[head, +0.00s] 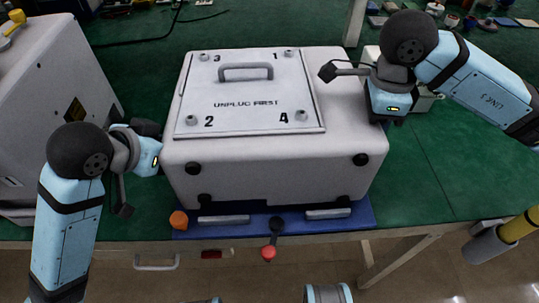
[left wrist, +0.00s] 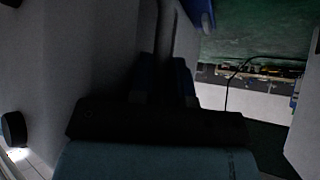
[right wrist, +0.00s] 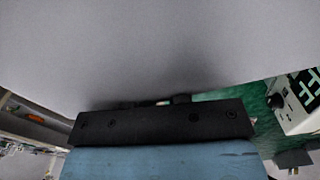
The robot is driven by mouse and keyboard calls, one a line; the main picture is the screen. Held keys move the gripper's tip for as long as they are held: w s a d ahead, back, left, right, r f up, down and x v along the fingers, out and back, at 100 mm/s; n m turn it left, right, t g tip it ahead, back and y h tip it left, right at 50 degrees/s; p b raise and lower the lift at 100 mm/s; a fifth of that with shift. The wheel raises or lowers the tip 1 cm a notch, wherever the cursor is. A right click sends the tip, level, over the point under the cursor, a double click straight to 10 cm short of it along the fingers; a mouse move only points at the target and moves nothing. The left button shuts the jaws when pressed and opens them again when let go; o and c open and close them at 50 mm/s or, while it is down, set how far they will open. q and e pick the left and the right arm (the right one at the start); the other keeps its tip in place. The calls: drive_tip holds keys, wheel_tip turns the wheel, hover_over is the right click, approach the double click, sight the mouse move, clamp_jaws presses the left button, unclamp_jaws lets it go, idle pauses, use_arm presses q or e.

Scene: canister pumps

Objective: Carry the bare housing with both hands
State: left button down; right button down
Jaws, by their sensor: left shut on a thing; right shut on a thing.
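The housing (head: 275,160) is a large white box in the middle of the head view. Its top plate carries a handle, the numbers 1 to 4 by round fasteners and the words "UNPLUG FIRST". It is above a blue base (head: 361,215); I cannot tell whether they touch. My left gripper (head: 158,133) is at the housing's left side, shut on it. My right gripper (head: 376,98) is at the right side, also shut on it. The fingertips are mostly hidden. The housing's pale wall fills much of the left wrist view (left wrist: 60,60) and the right wrist view (right wrist: 160,45).
A white machine (head: 45,90) stands close on the left. A pale device (head: 425,102) is behind my right gripper. An orange knob (head: 179,220) and a red-tipped lever (head: 268,253) are at the front edge. Green bench (head: 440,170) is clear on the right.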

use_arm(q)
drive_tip(key=shift+d+f+b, duration=0.1)
drive_tip(key=shift+f+b, duration=0.5)
drive_tip(key=shift+f, duration=0.1)
use_arm(e)
drive_tip(key=shift+a+f, duration=0.1)
drive_tip(key=shift+f, duration=0.6)
use_arm(q)
drive_tip(key=c, duration=1.1)
unclamp_jaws()
use_arm(e)
drive_tip(key=c, duration=1.1)
unclamp_jaws()
use_arm(q)
drive_tip(key=shift+r, duration=0.1)
use_arm(e)
drive_tip(key=shift+r, duration=0.1)
use_arm(q)
wheel_tip(320, 180, up, 10)
use_arm(e)
wheel_tip(320, 180, up, 12)
use_arm(q)
drive_tip(key=shift+f, duration=0.2)
